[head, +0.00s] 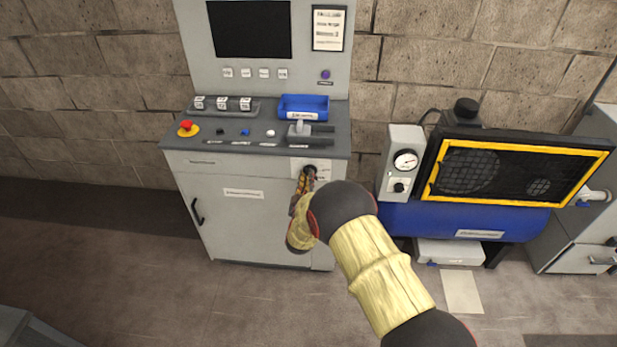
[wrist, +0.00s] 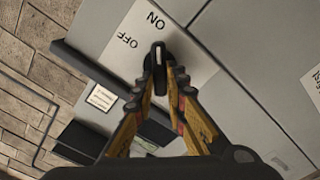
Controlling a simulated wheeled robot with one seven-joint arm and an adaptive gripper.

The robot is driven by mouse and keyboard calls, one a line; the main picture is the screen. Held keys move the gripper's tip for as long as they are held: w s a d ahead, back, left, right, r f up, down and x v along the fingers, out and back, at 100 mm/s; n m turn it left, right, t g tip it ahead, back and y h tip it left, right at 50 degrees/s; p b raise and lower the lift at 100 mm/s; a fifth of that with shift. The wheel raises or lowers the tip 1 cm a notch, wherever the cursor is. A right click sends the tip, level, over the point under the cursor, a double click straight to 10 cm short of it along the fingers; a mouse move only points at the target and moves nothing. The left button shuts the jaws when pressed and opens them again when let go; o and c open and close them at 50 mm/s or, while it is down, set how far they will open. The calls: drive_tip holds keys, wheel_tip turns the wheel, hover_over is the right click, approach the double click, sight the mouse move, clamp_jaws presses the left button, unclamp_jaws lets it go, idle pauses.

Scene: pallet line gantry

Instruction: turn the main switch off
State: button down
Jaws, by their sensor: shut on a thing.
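The main switch (wrist: 159,55) is a dark rotary handle with a pale line on a white plate (wrist: 178,35) marked ON and OFF. My gripper (wrist: 161,80) is shut on the handle, one finger on each side. The handle's pale line points between the two marks, and I cannot tell exactly which it is set to. In the head view, the switch (head: 310,169) is on the upper right front of the grey control cabinet (head: 240,215). My gripper (head: 307,180) reaches it from below and hides part of it.
The cabinet top holds a red emergency button (head: 186,127), a lever (head: 300,127), small buttons and a blue tray (head: 304,104). A blue compressor-like machine (head: 415,222) with a yellow-framed grille and gauge stands close on the right.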

drive_tip(key=n, duration=0.5)
drive_tip(key=shift+a+f+n+p, duration=0.2)
drive_tip(key=shift+n+p, duration=0.1)
drive_tip(key=shift+p, duration=0.1)
drive_tip(key=shift+f+n+p, duration=0.2)
drive_tip(key=shift+n+p, duration=0.15)
drive_tip(key=shift+n, duration=1.55)
drive_tip(key=c, duration=1.8)
unclamp_jaws()
drive_tip(key=shift+s, duration=0.1)
drive_tip(key=s, duration=1.1)
drive_tip(key=shift+s+a, duration=0.2)
drive_tip(key=shift+s, duration=0.2)
